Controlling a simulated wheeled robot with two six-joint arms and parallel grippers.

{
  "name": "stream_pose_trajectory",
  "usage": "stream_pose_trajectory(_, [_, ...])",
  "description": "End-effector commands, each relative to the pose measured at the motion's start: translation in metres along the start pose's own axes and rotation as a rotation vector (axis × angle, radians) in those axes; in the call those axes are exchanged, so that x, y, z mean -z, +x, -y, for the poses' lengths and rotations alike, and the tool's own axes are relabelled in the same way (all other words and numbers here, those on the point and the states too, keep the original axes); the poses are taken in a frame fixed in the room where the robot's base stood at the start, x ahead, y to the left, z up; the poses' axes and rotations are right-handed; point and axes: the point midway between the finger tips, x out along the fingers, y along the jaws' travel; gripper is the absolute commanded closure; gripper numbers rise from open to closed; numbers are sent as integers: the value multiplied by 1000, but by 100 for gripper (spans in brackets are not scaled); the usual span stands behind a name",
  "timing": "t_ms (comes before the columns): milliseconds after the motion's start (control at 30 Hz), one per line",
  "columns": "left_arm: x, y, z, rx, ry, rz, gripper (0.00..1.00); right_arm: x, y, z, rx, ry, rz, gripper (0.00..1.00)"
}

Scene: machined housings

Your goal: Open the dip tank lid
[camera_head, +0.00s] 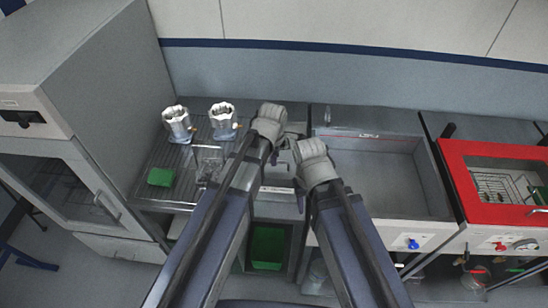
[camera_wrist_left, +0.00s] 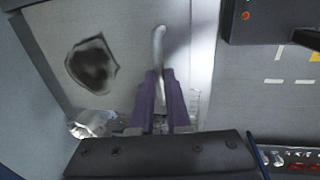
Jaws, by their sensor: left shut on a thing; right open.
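A red-framed tank (camera_head: 452,175) stands at the far right. Its see-through lid (camera_head: 500,180) lies down over a wire basket, and a bar handle (camera_head: 538,211) shows at the front. My left gripper (camera_head: 290,138) is well left of it, over the middle of the bench, its fingertips mostly hidden. In the left wrist view its purple fingers (camera_wrist_left: 160,95) are shut on a pale bar handle (camera_wrist_left: 158,45) in front of a light grey panel (camera_wrist_left: 120,25). I cannot tell which unit this handle belongs to. My right gripper (camera_head: 312,165) is open beside the left one.
An open grey basin (camera_head: 432,190) lies between my grippers and the red tank. A grey cabinet (camera_head: 95,60) stands at the left.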

Motion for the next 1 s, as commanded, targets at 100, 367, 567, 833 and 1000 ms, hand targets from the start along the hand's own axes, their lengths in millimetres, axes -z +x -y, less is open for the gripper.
stream_pose_trajectory(100, [0, -4, -3, 11, 0, 0, 100, 0, -5, 0, 0, 0, 0, 50])
stream_pose_trajectory(367, [0, -36, -25, 122, -2, -1, 100, -3, -44, -4, 0, -3, 2, 50])
stream_pose_trajectory(567, [-1, -66, -51, 268, -2, -1, 100, -5, -78, -7, 1, 1, 3, 50])
stream_pose_trajectory(833, [0, -95, -86, 456, -1, 1, 100, -7, -106, -9, 3, 22, 4, 50])
stream_pose_trajectory(1000, [0, -105, -102, 540, -1, 1, 100, -8, -114, -10, 4, 29, 4, 50])
